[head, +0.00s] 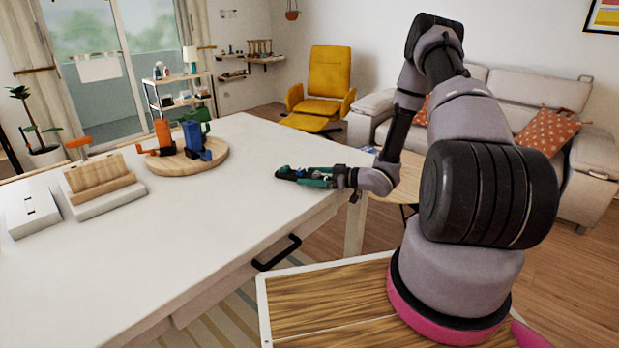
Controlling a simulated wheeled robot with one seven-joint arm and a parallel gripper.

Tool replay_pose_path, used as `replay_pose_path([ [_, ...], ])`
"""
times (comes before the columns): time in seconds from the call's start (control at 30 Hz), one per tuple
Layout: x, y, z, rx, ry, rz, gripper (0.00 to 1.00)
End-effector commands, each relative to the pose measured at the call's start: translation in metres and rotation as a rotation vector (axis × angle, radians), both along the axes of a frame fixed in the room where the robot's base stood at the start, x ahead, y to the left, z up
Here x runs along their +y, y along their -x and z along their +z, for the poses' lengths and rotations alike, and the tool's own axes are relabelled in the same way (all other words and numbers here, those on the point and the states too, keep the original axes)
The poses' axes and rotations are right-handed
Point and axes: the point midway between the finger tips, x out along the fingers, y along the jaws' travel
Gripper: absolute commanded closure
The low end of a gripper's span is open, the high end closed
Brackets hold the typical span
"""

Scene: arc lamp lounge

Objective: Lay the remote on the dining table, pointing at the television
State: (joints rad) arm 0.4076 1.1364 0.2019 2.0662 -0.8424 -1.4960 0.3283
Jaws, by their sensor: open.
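My gripper (290,175), dark with teal-green parts, is low over the right part of the white table (225,225), near its right edge. It points left across the tabletop. The jaws are open, though the fingers look small and crowded from here. I cannot make out a remote; dark shapes at the fingertips cannot be told apart from the fingers. No television is in view. I cannot tell from this view whether the gripper touches the tabletop.
A round wooden board (218,161) holds orange, blue and green items. A wooden block holder (100,185) and a white box (32,212) stand at the left. The table's middle and front are clear. A yellow armchair (328,75) and a beige sofa (545,92) stand beyond.

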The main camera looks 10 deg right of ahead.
Motion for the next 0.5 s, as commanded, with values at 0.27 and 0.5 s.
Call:
replay_pose_path([
  [0.27, -0.049, 0.031, 0.009, 0.0, 0.0, -0.007, 0.1],
  [0.5, -0.083, 0.054, 0.015, 0.001, 0.001, -0.005, 0.1],
])
